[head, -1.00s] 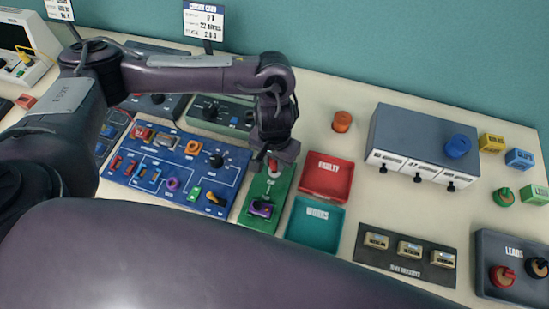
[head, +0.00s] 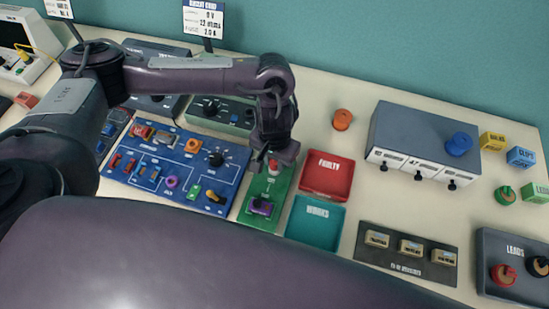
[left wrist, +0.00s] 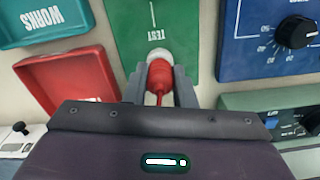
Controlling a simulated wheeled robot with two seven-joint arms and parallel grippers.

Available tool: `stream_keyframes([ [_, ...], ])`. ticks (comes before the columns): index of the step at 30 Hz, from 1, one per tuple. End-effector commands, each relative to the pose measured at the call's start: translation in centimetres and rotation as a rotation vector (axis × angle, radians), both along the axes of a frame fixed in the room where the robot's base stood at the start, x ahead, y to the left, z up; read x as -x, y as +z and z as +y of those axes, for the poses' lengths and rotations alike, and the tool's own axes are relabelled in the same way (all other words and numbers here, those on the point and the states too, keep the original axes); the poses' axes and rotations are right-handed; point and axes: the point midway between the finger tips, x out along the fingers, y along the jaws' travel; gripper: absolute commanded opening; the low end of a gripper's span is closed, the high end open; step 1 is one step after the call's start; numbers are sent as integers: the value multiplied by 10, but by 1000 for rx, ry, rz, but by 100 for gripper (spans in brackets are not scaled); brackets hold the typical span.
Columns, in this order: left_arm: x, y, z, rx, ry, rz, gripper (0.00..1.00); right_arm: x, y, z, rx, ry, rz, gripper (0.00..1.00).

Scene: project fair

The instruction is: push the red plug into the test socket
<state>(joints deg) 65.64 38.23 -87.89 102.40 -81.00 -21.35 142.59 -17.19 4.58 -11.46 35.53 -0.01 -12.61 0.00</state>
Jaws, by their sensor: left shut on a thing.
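The red plug (left wrist: 160,76) is between the fingers of my left gripper (left wrist: 160,80), which is shut on it. Its front end meets the white round test socket (left wrist: 159,55) on the green board (left wrist: 178,20), marked TEST. The plug looks lined up with the socket and touching it; how deep it sits is hidden. In the head view my left gripper (head: 273,157) points down over the upper part of the green board (head: 246,213), with a bit of red under the fingers. My right gripper is not in view.
A blue control panel (head: 135,175) lies left of the green board. The red FAULTY tray (head: 326,192) and teal WORKS tray (head: 300,233) lie close on its right. A purple part (head: 260,207) sits on the board's near end. A grey box (head: 410,125) stands further right.

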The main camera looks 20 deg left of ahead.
Motion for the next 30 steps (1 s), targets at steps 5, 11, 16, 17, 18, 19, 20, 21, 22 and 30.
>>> stream_keyframes([
  [5,0,-2,0,0,0,0,0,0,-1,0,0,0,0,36],
  [11,0,-5,0,0,0,0,0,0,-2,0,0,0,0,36],
  [16,0,-4,0,0,0,0,46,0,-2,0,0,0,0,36],
  [17,0,-4,0,0,0,0,49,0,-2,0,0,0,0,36],
  [18,0,-4,0,0,0,0,49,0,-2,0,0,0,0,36],
  [19,0,-4,0,0,0,0,49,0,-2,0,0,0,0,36],
  [20,0,-4,0,0,0,0,49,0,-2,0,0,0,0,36],
  [21,0,-4,0,0,0,0,49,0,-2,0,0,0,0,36],
  [22,0,-4,0,0,0,0,49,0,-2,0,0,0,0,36],
  [30,0,-4,0,0,0,0,71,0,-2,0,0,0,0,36],
])
